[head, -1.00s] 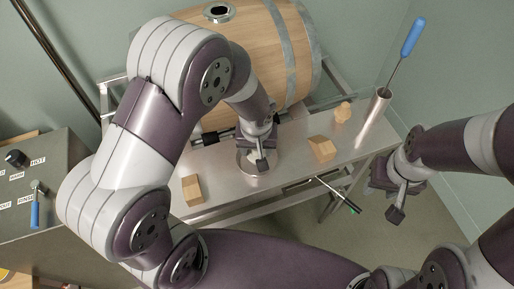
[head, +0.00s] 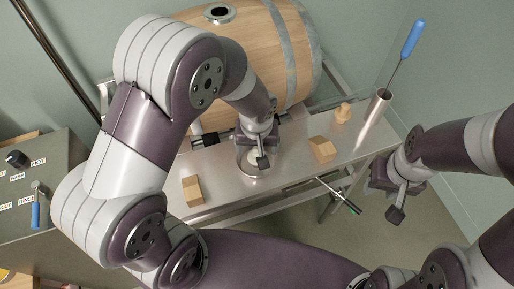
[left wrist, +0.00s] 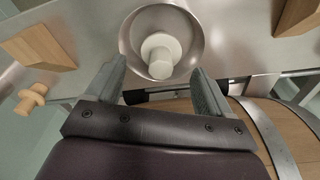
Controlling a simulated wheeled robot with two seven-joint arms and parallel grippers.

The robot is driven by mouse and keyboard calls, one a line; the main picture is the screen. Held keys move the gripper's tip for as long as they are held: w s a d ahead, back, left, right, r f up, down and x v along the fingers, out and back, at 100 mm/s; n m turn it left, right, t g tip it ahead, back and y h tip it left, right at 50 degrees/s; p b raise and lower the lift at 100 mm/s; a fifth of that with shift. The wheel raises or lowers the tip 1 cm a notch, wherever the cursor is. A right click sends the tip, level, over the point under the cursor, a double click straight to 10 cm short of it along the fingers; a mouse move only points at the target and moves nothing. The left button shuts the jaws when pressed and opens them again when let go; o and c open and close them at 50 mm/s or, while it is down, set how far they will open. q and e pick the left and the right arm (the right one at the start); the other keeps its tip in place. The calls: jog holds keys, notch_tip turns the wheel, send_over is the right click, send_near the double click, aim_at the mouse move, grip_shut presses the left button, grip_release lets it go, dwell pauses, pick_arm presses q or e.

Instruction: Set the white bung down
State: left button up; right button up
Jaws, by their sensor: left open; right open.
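The white bung (left wrist: 160,55) sits in a round steel dish (left wrist: 132,40) in the left wrist view, its narrower end toward the camera. My left gripper (left wrist: 158,72) is open, with one finger on each side of the bung's near end and visible gaps between them. In the head view the left gripper (head: 262,158) is over the dish (head: 249,171) on the steel bench, and hides the bung. My right gripper (head: 396,204) is open and empty, off the bench's right end.
A wooden barrel (head: 268,62) lies behind the bench (head: 285,160). Wooden blocks stand left (head: 192,190) and right (head: 320,149) of the dish. A wooden bung (head: 343,112) and a steel tube (head: 374,118) with a blue-handled tool (head: 411,39) are at the right.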

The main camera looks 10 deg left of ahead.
pick_arm(q)
notch_tip(320, 180, up, 8)
jog(key=s, duration=0.1)
jog(key=s+a+m, duration=0.2)
jog(key=s+a, duration=0.5)
jog(key=shift+s+a+m, duration=0.2)
jog(key=shift+m, duration=0.1)
